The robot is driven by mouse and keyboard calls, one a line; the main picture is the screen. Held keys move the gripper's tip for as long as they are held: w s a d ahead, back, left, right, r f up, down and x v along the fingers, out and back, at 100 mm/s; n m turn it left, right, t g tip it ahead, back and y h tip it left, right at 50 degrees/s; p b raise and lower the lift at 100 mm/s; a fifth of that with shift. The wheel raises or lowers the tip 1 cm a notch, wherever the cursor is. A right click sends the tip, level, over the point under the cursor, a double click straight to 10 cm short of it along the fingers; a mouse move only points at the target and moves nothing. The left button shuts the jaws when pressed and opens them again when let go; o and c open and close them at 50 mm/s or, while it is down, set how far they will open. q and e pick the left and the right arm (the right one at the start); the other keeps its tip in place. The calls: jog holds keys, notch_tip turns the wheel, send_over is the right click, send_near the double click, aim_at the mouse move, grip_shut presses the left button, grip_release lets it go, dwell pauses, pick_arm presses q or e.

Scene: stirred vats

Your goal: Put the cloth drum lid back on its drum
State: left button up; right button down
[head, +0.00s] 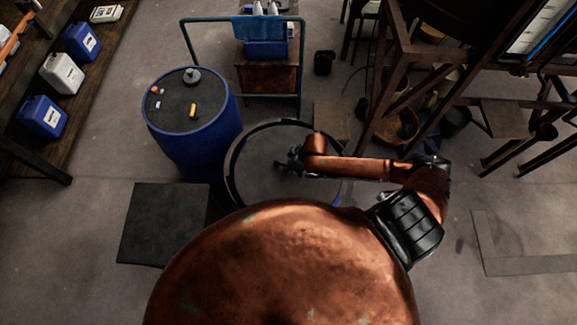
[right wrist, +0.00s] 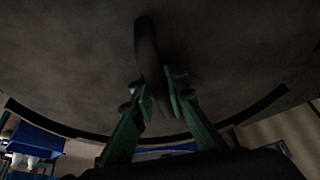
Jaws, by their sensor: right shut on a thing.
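The drum lid (head: 257,150) is a wide grey disc with a black rim, in the middle of the head view. My right gripper (head: 290,160) is over it. In the right wrist view, the green fingers of my right gripper (right wrist: 161,101) are shut on the dark handle (right wrist: 147,45) of the lid, whose grey face (right wrist: 230,60) fills the upper picture. A little blue shows by the lid's lower right edge in the head view; what lies under the lid is mostly hidden, and I cannot tell whether it touches a drum. My left gripper is not in view.
A blue drum (head: 195,140) with small items on its dark top stands left of the lid. A teal-railed cart (head: 268,80) is behind. A dark mat (head: 163,225) lies at left. Dark wooden framing (head: 395,85) stands at right. Canisters (head: 63,75) line the left shelf.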

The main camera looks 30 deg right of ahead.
jog(key=shift+w+f, duration=0.1)
jog(key=c, duration=1.8)
grip_release()
jog(key=shift+s+f, duration=0.1)
jog(key=shift+s, duration=0.1)
jog(key=v, duration=1.2)
jog(key=shift+w, duration=0.1)
